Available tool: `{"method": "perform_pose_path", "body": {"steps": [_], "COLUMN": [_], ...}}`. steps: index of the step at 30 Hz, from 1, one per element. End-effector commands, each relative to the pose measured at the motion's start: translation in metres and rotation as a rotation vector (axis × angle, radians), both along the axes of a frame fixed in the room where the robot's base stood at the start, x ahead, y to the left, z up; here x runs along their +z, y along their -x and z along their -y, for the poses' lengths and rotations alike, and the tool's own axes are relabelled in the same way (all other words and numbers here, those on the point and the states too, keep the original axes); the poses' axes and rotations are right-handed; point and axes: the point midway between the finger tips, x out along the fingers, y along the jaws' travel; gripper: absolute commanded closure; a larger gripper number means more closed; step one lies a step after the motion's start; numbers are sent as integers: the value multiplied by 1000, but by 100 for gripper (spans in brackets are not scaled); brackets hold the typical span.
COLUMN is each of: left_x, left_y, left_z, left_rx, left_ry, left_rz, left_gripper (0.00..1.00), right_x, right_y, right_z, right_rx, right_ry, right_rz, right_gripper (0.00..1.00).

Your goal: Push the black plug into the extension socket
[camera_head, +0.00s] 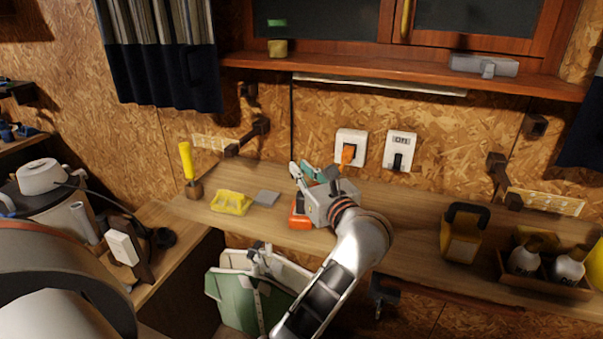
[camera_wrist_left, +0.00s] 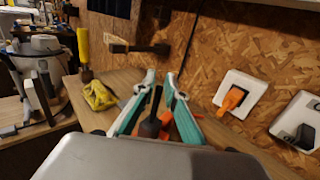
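My left gripper (camera_head: 305,170) reaches over the workbench, its teal-and-white fingers pointing toward the wall. In the left wrist view the fingers (camera_wrist_left: 160,82) stand apart, with a gap between the tips. A black plug (camera_wrist_left: 151,126) with a thin dark stem shows between and below the fingers; I see no clear grip on it. An orange block, seemingly the extension socket (camera_head: 298,217), lies on the bench under the gripper, partly hidden by it. In the wrist view orange parts (camera_wrist_left: 167,118) show beside the black plug. Whether the plug is seated is hidden. My right gripper is not in view.
Two wall sockets hold an orange plug (camera_head: 348,154) and a black plug (camera_head: 397,161). A yellow-black box (camera_head: 461,236) and a bottle crate stand right. Bench between is clear.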

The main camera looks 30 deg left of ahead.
Motion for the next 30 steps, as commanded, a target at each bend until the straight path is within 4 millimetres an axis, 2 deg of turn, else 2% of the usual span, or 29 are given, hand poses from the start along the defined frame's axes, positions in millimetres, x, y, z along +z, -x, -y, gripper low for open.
{"method": "perform_pose_path", "body": {"steps": [6, 7, 9, 20, 25, 30], "left_x": [0, 0, 0, 2, 19, 51], "left_y": [0, 0, 0, 0, 0, 0], "left_z": [0, 0, 0, 0, 0, 0], "left_rx": [0, 0, 0, 0, 0, -1], "left_ry": [0, 0, -1, 0, 2, 2], "left_rz": [0, 0, -1, 0, 3, 6], "left_gripper": [88, 86, 69, 69, 69, 69], "right_x": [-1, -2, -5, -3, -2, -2], "right_y": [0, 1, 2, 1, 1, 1], "right_z": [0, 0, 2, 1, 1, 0], "right_rx": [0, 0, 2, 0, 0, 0], "right_ry": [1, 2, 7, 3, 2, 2], "right_rz": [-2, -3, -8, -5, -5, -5], "right_gripper": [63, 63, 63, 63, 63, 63]}}
